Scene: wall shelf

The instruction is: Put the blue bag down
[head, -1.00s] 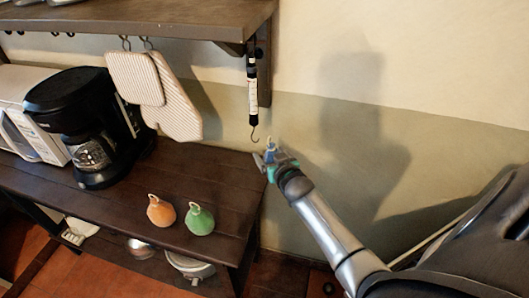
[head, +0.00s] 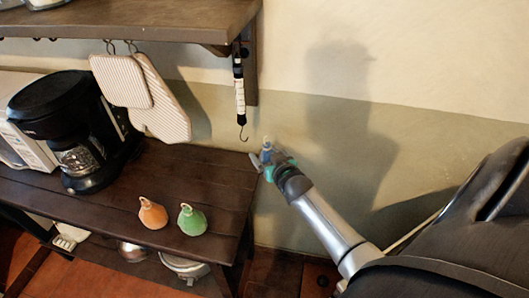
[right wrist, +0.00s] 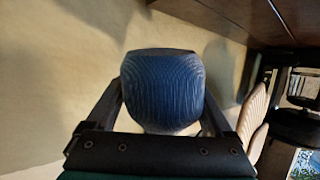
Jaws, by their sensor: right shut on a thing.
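The blue bag (right wrist: 162,88) fills the middle of the right wrist view, between the two fingers of my right gripper (right wrist: 163,112). In the head view only a small part of the blue bag (head: 266,146) shows. My right gripper (head: 264,160) is shut on it, near the right end of the dark wooden table (head: 225,178) and below the hanging hook scale (head: 240,95). The bag is held in the air, apart from the scale's hook. Its underside is hidden in the head view. My left gripper is not in view.
An orange bag (head: 153,214) and a green bag (head: 192,220) stand on the table's front part. A black coffee maker (head: 70,125) and a white microwave (head: 22,150) are at the left. Pot holders (head: 145,95) hang under the wall shelf (head: 130,22). The tabletop's right part is clear.

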